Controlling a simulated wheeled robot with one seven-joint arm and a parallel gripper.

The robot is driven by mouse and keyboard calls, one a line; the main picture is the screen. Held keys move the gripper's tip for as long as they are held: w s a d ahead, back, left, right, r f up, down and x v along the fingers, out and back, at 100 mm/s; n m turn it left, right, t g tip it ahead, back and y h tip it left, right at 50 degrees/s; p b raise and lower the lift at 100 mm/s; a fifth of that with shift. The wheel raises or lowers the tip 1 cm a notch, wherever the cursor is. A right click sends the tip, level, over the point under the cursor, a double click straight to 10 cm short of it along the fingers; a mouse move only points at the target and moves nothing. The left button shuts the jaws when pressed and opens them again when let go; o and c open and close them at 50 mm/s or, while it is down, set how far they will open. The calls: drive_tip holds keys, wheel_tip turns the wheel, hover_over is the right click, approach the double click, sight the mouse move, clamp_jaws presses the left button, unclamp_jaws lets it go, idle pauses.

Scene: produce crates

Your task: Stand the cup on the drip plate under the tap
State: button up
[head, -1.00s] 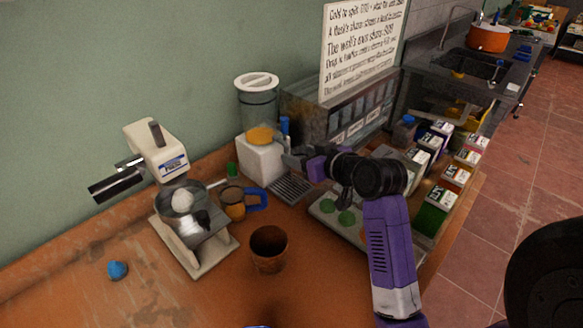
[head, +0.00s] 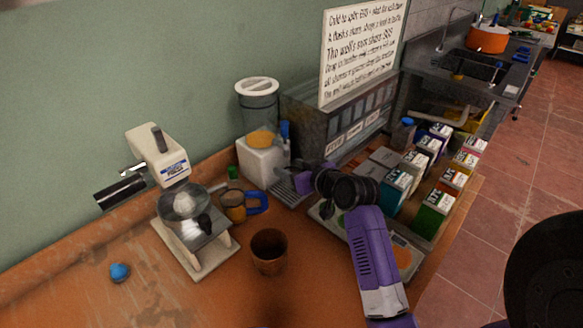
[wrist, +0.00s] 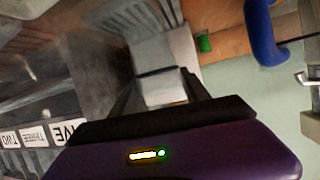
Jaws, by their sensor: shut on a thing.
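My gripper (head: 287,178) is low over a ribbed dark plate (head: 286,196), which looks like the drip plate, beside the white base of a clear dispenser (head: 259,105). In the wrist view its fingers (wrist: 158,88) are shut on a pale grey thing, mostly hidden; I cannot tell if it is a cup or whether it touches the plate. A brown cup (head: 269,262) stands upright and apart on the counter, nearer to me. A mug with a blue handle (head: 233,211) stands left of the plate. I cannot make out the tap clearly.
A cream stand mixer (head: 160,157) stands at the left, with a blue knob-like thing (head: 119,272) near it. Several cartons (head: 397,185) and a grey tray (head: 405,254) crowd the right. A dark bin rack (head: 345,120) stands behind.

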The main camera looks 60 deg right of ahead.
drive_tip(key=shift+f, duration=0.1)
drive_tip(key=shift+f, duration=0.15)
drive_tip(key=o, duration=1.3)
drive_tip(key=shift+r, duration=0.2)
drive_tip(key=shift+s+a+r, duration=0.1)
drive_tip(key=shift+s, duration=0.05)
drive_tip(key=b+v, duration=0.1)
drive_tip(key=v, duration=1)
drive_tip(key=shift+s+a+r, duration=0.1)
drive_tip(key=shift+s+r, duration=0.15)
